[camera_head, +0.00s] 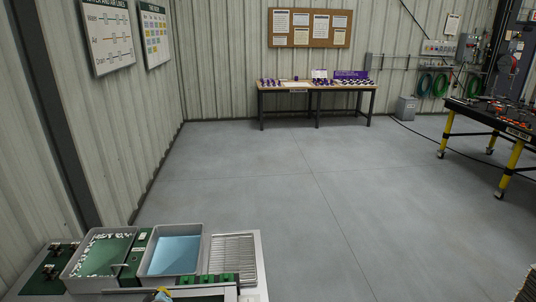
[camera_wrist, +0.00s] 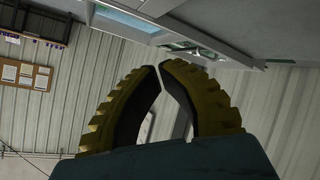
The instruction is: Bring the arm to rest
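My gripper (camera_wrist: 158,66) shows in the wrist view with two ridged yellow fingers with dark inner pads. Its tips come together with only a thin slit between them, and nothing is held there. Bare wall shows through the gap behind the tips.
The near bench (camera_head: 250,262) holds a grey tray with white pieces (camera_head: 73,270), a blue-bottomed tray (camera_head: 201,240) and a wire rack (camera_head: 232,254). A far table (camera_head: 297,87) and a yellow-legged table (camera_head: 452,122) stand beyond. The floor between is clear.

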